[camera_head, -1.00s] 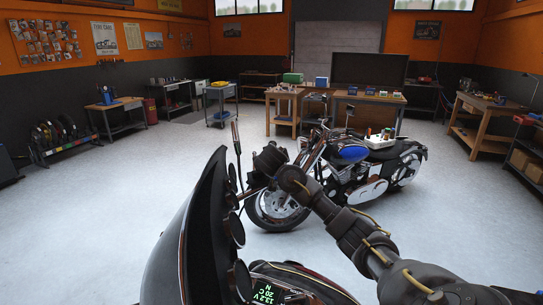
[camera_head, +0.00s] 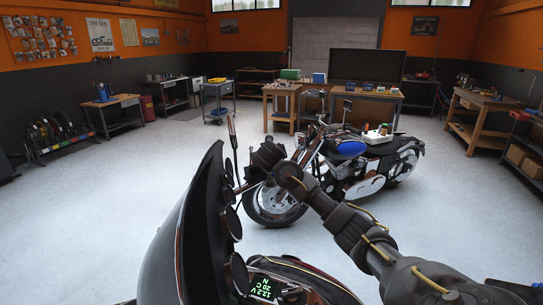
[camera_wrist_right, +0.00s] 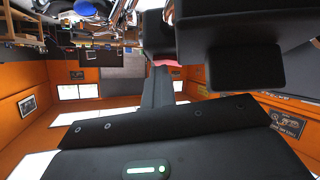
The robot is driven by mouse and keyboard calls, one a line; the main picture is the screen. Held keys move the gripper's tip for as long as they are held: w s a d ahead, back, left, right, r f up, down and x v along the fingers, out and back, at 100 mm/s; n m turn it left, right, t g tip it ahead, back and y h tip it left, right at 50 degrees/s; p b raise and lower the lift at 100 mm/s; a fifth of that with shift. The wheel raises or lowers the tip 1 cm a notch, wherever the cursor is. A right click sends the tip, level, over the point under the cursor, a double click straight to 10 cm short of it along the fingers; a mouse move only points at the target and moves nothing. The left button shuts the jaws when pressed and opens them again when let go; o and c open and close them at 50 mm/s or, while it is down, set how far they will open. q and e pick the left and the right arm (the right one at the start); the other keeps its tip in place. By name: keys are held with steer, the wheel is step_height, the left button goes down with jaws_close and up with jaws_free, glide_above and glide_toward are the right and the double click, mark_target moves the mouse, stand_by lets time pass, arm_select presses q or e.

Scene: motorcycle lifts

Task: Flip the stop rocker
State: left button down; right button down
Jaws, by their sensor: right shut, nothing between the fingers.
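The near motorcycle shows as a black fairing (camera_head: 190,240) with round gauges along its edge and a lit green display (camera_head: 262,287) at the bottom of the head view. I cannot make out the stop rocker in either view. My right gripper (camera_head: 262,162) is shut and empty, held beside the upper edge of the fairing, close to a thin upright stalk (camera_head: 233,140). I cannot tell whether it touches anything. Large black blocks (camera_wrist_right: 248,65) fill the upper right of the right wrist view, close to the camera. My left gripper is not in view.
A second motorcycle with a blue tank (camera_head: 348,149) stands beyond my right arm, with a white tray (camera_head: 376,137) of items on its seat. Workbenches (camera_head: 128,101) and a blue cart (camera_head: 217,99) stand farther back. The grey floor (camera_head: 110,190) on the left is clear.

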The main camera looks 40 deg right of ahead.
steer(key=shift+w+a+f, duration=0.2)
steer(key=shift+a, duration=0.2)
steer(key=shift+w+a, duration=0.3)
steer(key=shift+a, duration=0.1)
steer(key=shift+r, duration=0.3)
steer(key=r, duration=0.1)
steer(key=a+r+p, duration=0.1)
steer(key=r+p, duration=0.1)
steer(key=shift+s+a+r, duration=0.3)
steer(key=shift+s+a, duration=0.05)
steer(key=shift+s, duration=0.05)
steer(key=shift+s+a+b, duration=0.6)
steer(key=shift+s+b, duration=0.2)
steer(key=shift+b, duration=0.25)
steer(key=b+v, duration=0.3)
steer(key=v, duration=0.5)
steer(key=shift+d+r, duration=0.15)
steer(key=shift+r, duration=0.1)
